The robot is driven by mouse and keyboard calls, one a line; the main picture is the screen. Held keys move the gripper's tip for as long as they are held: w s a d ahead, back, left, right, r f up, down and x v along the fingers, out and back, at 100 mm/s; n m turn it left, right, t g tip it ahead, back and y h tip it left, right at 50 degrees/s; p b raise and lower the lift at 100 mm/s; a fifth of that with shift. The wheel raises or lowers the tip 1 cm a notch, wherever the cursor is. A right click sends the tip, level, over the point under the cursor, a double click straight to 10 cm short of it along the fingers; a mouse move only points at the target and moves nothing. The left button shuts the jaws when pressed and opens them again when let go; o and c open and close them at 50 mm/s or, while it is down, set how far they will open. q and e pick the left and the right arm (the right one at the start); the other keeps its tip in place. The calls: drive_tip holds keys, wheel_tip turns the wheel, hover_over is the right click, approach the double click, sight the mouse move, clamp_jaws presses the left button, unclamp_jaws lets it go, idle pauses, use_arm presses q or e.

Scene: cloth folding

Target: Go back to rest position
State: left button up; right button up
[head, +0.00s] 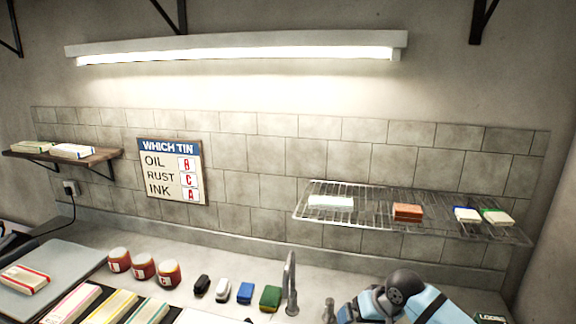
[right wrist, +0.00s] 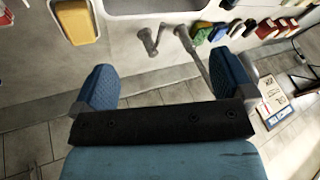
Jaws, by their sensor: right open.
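My right gripper (right wrist: 163,82) is open in the right wrist view, with its two blue finger pads wide apart and nothing between them. In the head view my right arm comes in at the bottom right, and the gripper (head: 346,311) is low over the counter, right of the faucet (head: 290,284). Its fingertips are partly cut off by the bottom edge. A folded cloth with a red stripe (head: 25,280) lies on a grey board (head: 62,262) at the left. Several folded striped cloths, one yellow (head: 108,306), lie at the bottom left.
Three red-labelled tins (head: 143,267) and several small coloured items, one green (head: 270,297), stand on the counter. A wire rack (head: 375,200) on the wall holds several folded items. A wooden shelf (head: 103,156) and a sign (head: 171,170) are at the left.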

drive_tip(key=s+a+f+t+y, duration=0.1)
drive_tip(key=s+a+f+t, duration=0.25)
drive_tip(key=s+f, duration=0.95)
drive_tip(key=s+d+f+t+h, duration=0.1)
drive_tip(key=s+d+f+t, duration=0.1)
drive_tip(key=s, duration=0.7)
drive_tip(key=s+d+f+n+t+h, duration=0.1)
drive_tip(key=s+d, duration=0.3)
drive_tip(key=s, duration=0.5)
drive_tip(key=shift+f+n+t, duration=0.3)
drive_tip(key=shift+f+t, duration=0.05)
drive_tip(key=shift+f, duration=0.4)
